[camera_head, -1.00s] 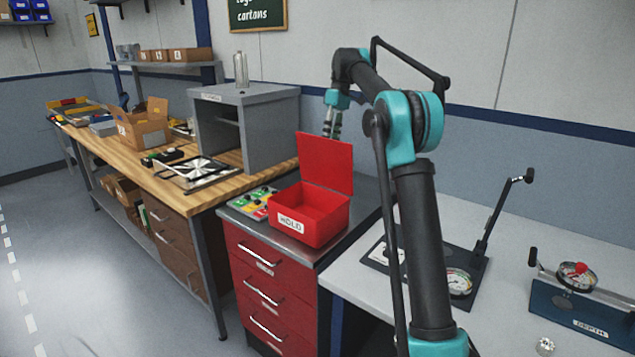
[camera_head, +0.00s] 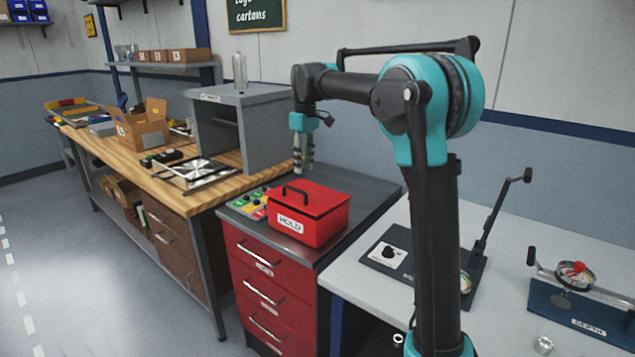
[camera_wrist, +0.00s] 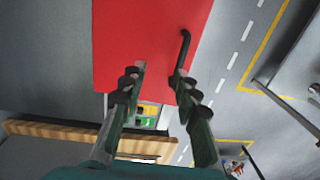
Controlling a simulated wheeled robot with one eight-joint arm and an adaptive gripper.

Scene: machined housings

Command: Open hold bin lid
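The red hold bin (camera_head: 297,228) stands on top of the red drawer cabinet, with a "HOLD" label on its front. Its red lid (camera_head: 318,200) lies down over the box and looks closed; the inside is hidden. A dark handle (camera_head: 296,190) stands up from the lid. My gripper (camera_head: 303,165) is above the back of the lid, fingers pointing down. In the wrist view the lid (camera_wrist: 135,40) fills the upper middle, and the handle (camera_wrist: 184,50) is by the right fingertip. My fingers (camera_wrist: 159,78) are apart with nothing between them.
A panel with coloured buttons (camera_head: 252,203) sits left of the bin on the cabinet. A grey open-fronted box (camera_head: 262,115) stands behind left on the wooden bench. Gauge fixtures (camera_head: 572,275) are on the pale table at right. The cabinet top (camera_head: 372,190) right of the bin is clear.

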